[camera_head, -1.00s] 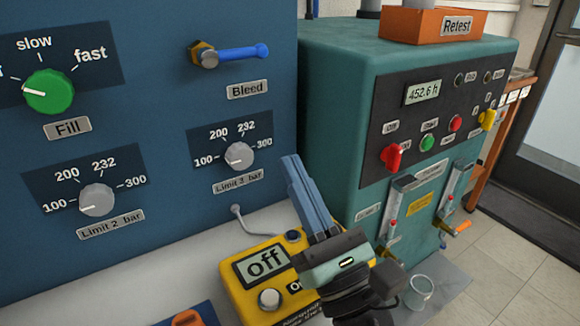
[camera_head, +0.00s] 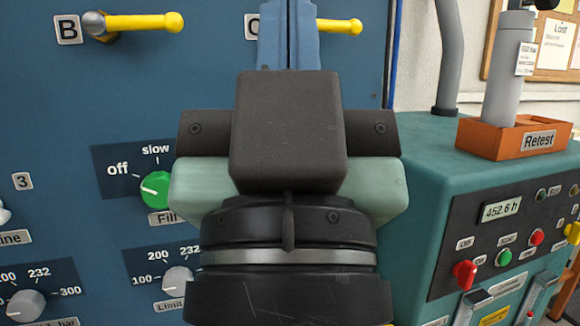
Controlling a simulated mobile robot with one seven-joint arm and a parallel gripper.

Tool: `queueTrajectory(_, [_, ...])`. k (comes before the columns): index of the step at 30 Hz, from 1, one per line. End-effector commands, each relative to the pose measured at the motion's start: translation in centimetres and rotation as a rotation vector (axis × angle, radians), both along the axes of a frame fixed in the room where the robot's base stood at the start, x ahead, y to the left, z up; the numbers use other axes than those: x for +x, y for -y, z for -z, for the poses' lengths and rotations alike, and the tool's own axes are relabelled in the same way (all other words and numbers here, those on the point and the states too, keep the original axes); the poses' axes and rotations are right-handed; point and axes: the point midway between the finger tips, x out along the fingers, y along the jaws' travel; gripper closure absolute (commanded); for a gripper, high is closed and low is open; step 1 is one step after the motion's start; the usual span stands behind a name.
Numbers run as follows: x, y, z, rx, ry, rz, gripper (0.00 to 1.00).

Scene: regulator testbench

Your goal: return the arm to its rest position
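My gripper (camera_head: 289,30) is large in the middle of the head view, seen from behind with its blue fingers pointing up. The fingers lie side by side, look shut, and I see nothing held. Their tips are at or beyond the top edge. My gripper stands in front of the blue panel (camera_head: 215,75), hiding part of it. I cannot tell the distance to the panel.
On the panel, yellow lever B (camera_head: 145,22) is left of the gripper and another yellow lever (camera_head: 340,26) right of it. The green Fill knob (camera_head: 156,188) is partly hidden. A teal cabinet (camera_head: 430,160) stands right, with an orange Retest tray (camera_head: 485,137) holding a grey cylinder.

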Motion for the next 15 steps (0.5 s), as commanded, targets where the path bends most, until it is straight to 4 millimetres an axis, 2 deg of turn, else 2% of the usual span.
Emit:
queueTrajectory(1, [0.0,0.0,-3.0,-0.001,-0.001,0.002,1.0])
queueTrajectory(15, [0.1,0.1,-17.5,-0.003,-0.002,0.004,1.0])
